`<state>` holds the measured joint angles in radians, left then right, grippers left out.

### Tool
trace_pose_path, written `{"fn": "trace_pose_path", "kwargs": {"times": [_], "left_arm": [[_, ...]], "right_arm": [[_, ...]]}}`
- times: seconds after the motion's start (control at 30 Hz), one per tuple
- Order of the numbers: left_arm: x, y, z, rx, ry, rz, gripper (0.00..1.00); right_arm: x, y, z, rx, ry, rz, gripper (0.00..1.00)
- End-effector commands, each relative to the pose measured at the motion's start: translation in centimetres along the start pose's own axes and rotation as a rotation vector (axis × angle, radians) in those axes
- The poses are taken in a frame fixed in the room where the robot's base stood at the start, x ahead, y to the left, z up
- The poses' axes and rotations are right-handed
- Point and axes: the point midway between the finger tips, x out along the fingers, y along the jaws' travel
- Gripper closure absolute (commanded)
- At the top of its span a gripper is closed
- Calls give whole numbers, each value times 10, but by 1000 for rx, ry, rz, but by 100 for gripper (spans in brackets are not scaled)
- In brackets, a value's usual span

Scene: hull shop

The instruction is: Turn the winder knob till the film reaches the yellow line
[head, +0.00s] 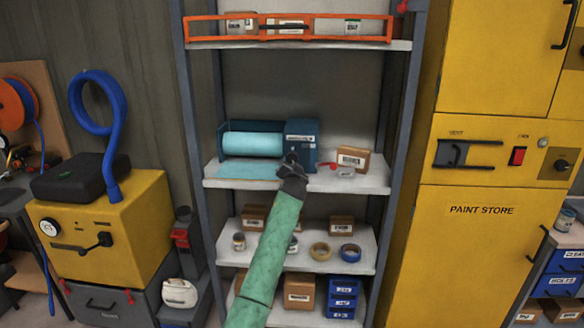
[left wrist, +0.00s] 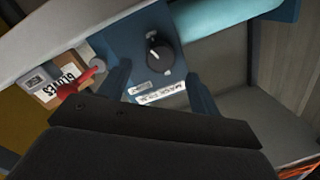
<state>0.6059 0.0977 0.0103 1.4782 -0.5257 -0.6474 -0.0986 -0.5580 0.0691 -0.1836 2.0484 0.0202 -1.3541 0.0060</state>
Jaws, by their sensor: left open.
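The winder is a blue box (head: 302,133) with a pale blue film roll (head: 252,144) beside it on the middle shelf. The film (head: 250,170) lies flat in front of the roll, toward the shelf edge. A thin yellowish line shows near its front edge, too small to judge the gap. The black winder knob (left wrist: 158,53) with a white mark shows in the left wrist view; my gripper hides it in the head view. My left gripper (head: 291,160) is open at the winder's front. In the left wrist view its fingers (left wrist: 157,75) point toward the knob, either side of it; contact cannot be told.
A labelled carton (head: 353,157) and a red-handled item (head: 331,165) sit right of the winder. The shelf above holds boxes behind an orange rail (head: 290,39). Cartons and tape rolls (head: 350,252) fill the lower shelf. Shelf posts stand either side; a yellow paint store (head: 480,240) is at right.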

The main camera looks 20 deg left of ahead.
Motion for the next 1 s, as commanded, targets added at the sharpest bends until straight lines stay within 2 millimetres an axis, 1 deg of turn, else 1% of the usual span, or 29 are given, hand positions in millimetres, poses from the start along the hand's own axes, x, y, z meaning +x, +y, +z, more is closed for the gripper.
{"fn": "trace_pose_path", "kwargs": {"times": [0.1, 0.2, 0.3, 0.77, 0.87, 1.0], "left_arm": [[-12, 1, 1, -1, 0, 1, 36], [-18, 1, 1, -2, 0, 1, 36], [-20, 0, 0, -2, 0, 1, 36], [-20, 0, 0, -4, -1, 1, 36], [-21, 1, 5, -15, -28, 4, 36], [-23, 6, 19, -64, -113, 33, 36]], "right_arm": [[-12, -2, -3, 0, 2, -2, 64], [-20, -2, -4, 0, 3, -3, 64], [-23, -3, -4, 1, 2, -4, 64], [-23, -3, -5, 0, 2, -4, 64], [-23, -3, -5, 0, 2, -4, 64], [-23, -3, -5, 0, 2, -4, 64]]}}
